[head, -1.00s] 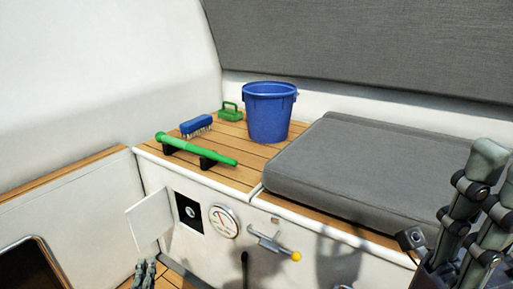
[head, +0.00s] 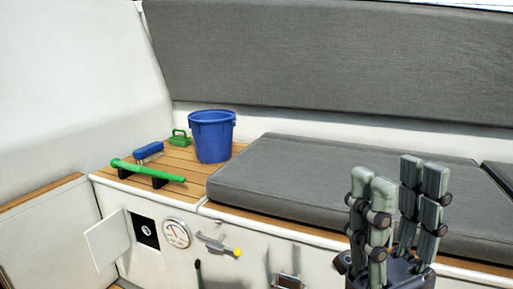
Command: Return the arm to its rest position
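My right gripper (head: 397,190) stands at the lower right in the head view, fingers pointing up, in front of the grey seat cushion (head: 300,185). Its fingers are spread apart with a gap between them and nothing in it. My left gripper does not show in the head view now.
A blue bucket (head: 212,138), a blue brush (head: 149,150), a green-handled item (head: 180,137) and a green bar (head: 146,171) on black holders are on the wooden bench top. Below are an open white hatch door (head: 107,240), a round gauge (head: 177,233) and a yellow-tipped lever (head: 220,245).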

